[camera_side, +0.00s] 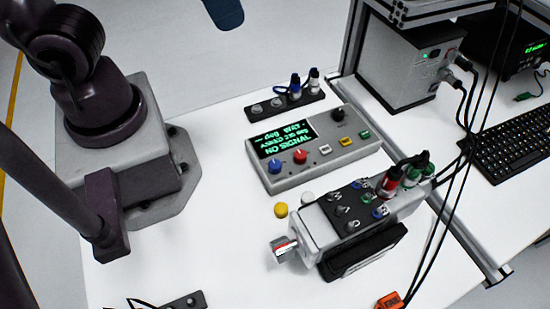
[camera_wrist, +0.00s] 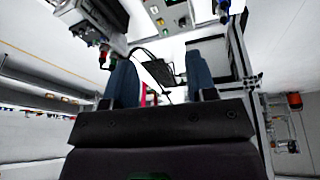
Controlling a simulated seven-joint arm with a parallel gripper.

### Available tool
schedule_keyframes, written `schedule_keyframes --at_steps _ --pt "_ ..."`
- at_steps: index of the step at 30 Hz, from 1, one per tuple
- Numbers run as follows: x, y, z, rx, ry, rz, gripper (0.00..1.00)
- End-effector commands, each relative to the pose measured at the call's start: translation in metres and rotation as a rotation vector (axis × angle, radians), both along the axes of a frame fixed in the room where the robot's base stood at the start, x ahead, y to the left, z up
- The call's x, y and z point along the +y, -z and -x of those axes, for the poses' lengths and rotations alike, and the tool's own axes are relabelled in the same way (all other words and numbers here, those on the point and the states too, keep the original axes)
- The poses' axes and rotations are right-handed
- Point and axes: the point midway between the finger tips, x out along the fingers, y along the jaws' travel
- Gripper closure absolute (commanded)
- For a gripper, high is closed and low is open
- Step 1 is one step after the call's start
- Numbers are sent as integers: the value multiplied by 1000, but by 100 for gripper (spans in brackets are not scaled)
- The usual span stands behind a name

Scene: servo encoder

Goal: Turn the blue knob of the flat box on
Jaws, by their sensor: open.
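The flat box (camera_side: 342,158) is a light grey unit with a green-lit screen, lying on the white table in the side view. Its blue knob (camera_side: 275,167) sits at the near left corner, beside a red knob (camera_side: 300,156). I cannot make out a pointer on the blue knob. My gripper (camera_wrist: 160,72) shows in the wrist view with two blue fingers spread apart and nothing between them. In the side view, a dark blue shape at the top edge (camera_side: 224,12) looks like one of its fingers, well away from the box.
A grey motor unit (camera_side: 318,222) with plugs and cables stands in front of the box. A connector strip (camera_side: 285,103) lies behind. Hanging cables (camera_side: 477,120) are at right. Table left of the box is clear.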

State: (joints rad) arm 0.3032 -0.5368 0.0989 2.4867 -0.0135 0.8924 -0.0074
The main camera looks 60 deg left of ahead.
Motion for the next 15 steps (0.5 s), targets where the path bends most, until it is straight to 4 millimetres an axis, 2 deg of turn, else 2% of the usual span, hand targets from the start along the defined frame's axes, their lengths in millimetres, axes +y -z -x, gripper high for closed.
schedule_keyframes --at_steps 2,6,10,15 --pt "-23 25 -3 122 24 19 48" --pt "-54 67 -4 291 -99 16 48" --pt "-72 102 -5 376 -308 -28 48" --pt "-79 136 -14 372 -680 -67 48"
